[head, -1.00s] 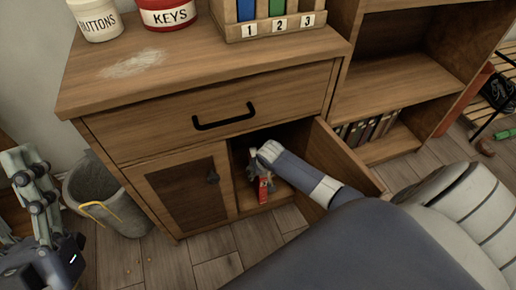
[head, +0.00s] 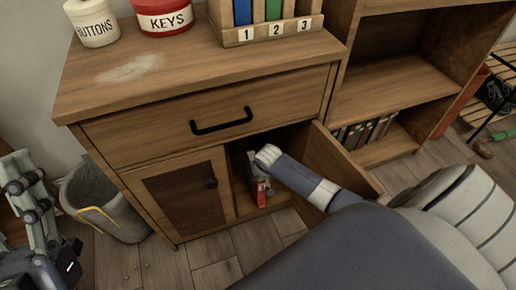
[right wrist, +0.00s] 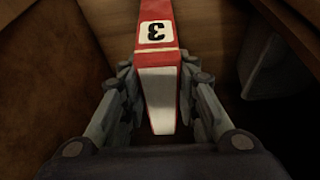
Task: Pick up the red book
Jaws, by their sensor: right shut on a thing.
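The red book (head: 261,192) stands inside the open lower right compartment of the wooden cabinet. In the right wrist view the red book (right wrist: 155,62) shows a white label with a "3" and a pale end between the fingers. My right gripper (right wrist: 158,98) is shut on it, one finger on each side. In the head view my right gripper (head: 258,181) is inside the compartment and partly hides the book.
The cabinet door (head: 335,165) stands open right of my right forearm. A rack (head: 272,34) numbered 1, 2, 3 holds a blue and a green book, with slot 3 showing no book. Buttons (head: 92,22) and keys (head: 165,17) tins stand on top. A bin (head: 105,200) is at left.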

